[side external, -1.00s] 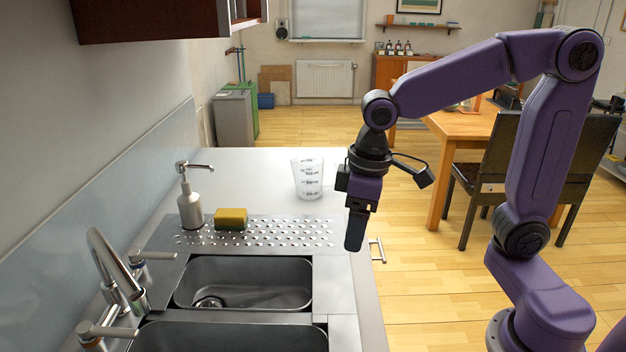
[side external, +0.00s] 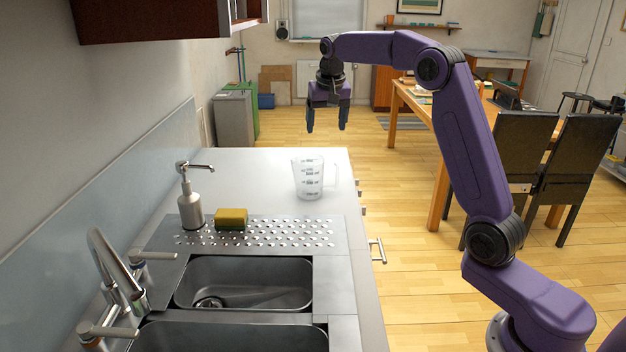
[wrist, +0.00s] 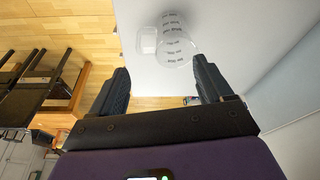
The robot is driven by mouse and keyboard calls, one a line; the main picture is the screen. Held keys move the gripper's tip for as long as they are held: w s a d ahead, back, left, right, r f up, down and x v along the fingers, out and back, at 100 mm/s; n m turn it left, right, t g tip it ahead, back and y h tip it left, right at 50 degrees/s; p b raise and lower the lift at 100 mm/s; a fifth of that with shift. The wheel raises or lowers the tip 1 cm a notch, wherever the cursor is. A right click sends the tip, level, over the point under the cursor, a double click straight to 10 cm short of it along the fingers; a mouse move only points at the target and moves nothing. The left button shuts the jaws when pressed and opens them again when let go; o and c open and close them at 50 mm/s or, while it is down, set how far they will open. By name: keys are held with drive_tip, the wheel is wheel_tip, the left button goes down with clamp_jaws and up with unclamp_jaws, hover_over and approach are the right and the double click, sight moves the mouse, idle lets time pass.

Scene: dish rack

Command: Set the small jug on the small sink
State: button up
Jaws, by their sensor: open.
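The small jug (side external: 309,179) is a clear measuring jug with dark printed marks. It stands upright on the counter beyond the drainboard, its handle to the right. In the wrist view the jug (wrist: 178,46) is seen from above, beyond the fingertips. My gripper (side external: 327,128) is open and empty, pointing down, above and beyond the jug near the counter's far end. In the wrist view my gripper (wrist: 163,85) has both fingers spread apart. The small sink (side external: 245,285) is the nearer-to-jug steel basin, empty, with a drain at its left.
A soap dispenser (side external: 190,200) and a yellow sponge (side external: 231,219) stand on the drainboard (side external: 290,233). A second basin (side external: 230,338) and a faucet (side external: 115,270) are nearer the camera. A wall cabinet (side external: 150,18) hangs at upper left. Counter around the jug is clear.

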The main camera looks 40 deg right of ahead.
sight(332, 162)
drive_tip(key=d+m, duration=0.2)
drive_tip(key=d, duration=0.3)
drive_tip(key=x, duration=1.1)
drive_tip(key=w+x, duration=0.1)
drive_tip(key=x, duration=0.5)
drive_tip(key=shift+d, duration=0.1)
drive_tip(key=c, duration=1.3)
drive_tip(key=shift+r, duration=0.1)
drive_tip(key=shift+c, duration=0.2)
drive_tip(key=shift+r, duration=0.15)
